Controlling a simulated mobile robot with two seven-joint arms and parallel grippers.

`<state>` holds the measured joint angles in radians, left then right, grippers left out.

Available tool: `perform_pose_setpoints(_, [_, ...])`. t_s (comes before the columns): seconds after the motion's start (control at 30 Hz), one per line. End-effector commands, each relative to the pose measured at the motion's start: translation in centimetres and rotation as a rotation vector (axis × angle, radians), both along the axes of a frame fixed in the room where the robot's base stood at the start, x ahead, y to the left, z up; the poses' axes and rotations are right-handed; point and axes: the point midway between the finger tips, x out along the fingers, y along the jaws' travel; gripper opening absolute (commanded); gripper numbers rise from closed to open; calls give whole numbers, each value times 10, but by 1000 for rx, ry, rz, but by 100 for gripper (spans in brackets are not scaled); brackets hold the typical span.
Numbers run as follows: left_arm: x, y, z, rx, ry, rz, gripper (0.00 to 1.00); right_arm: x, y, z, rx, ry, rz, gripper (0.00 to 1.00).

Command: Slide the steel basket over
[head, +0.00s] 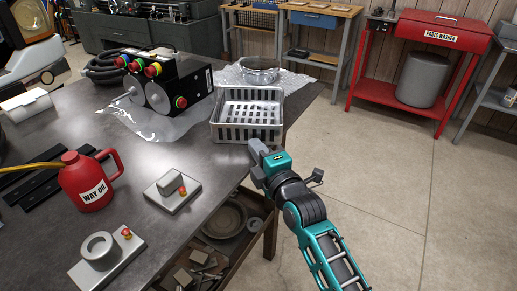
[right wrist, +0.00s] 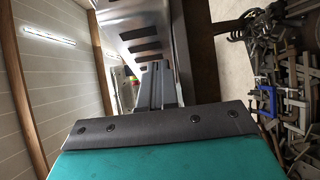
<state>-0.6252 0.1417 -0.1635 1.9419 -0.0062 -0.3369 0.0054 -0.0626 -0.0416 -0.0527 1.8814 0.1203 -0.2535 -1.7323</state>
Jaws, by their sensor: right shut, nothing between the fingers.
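The steel basket (head: 240,132), an open tray with slotted walls, stands near the right edge of the dark table. It looks empty. My right gripper (head: 256,148) is shut and empty at the basket's near wall, towards its right corner. In the head view the fingertips look very close to the wall, but I cannot tell whether they touch it. In the right wrist view the slotted metal of the basket (right wrist: 142,30) rises just beyond the fingers (right wrist: 157,85). My left gripper is not in view.
A black box with coloured buttons (head: 165,85) on plastic sheeting stands left of the basket. A clear glass dish (head: 259,70) on bubble wrap is behind it. A red oil can (head: 90,183) and two small fixtures stand nearer. The table's right edge is close.

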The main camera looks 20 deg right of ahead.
Motion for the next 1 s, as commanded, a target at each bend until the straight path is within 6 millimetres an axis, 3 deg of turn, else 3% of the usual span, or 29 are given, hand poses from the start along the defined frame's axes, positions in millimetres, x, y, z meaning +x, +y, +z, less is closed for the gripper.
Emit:
perform_pose_setpoints(0.57, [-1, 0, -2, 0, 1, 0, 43, 0, 0, 0, -1, 0, 0, 0])
perform_pose_setpoints(0.8, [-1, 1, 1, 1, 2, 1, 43, 22, -18, 1, -5, -2, 2, 0])
perform_pose_setpoints(1.0, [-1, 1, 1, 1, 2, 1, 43, 26, -22, 0, 0, 0, 1, 0])
